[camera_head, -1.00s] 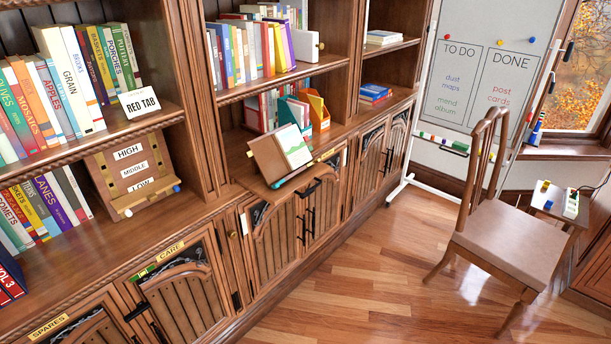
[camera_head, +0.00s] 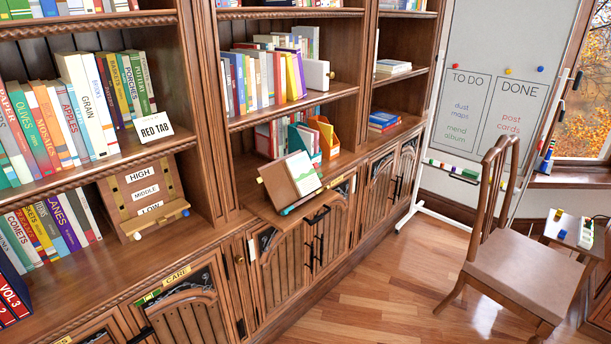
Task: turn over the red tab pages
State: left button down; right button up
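An open book or album with a pale page (camera_head: 302,173) and a brown page or cover rests tilted on a wooden stand on the middle bookcase's ledge. A green and blue picture shows on its pale page. I cannot make out a red tab on it at this size. Neither of my grippers is in view.
A wooden board labelled HIGH, MIDDLE, LOW (camera_head: 146,197) stands on the left ledge. Orange and teal holders (camera_head: 323,137) stand behind the open book. A chair (camera_head: 513,262) and a whiteboard (camera_head: 490,95) are at the right. The wooden floor (camera_head: 390,290) before the cabinets is clear.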

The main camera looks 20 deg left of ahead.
aim_at(303, 170)
jog(key=u, duration=0.4)
jog(key=i+l+u, duration=0.5)
jog(key=l, duration=0.2)
jog(key=i+l+u, duration=0.2)
jog(key=l, duration=0.2)
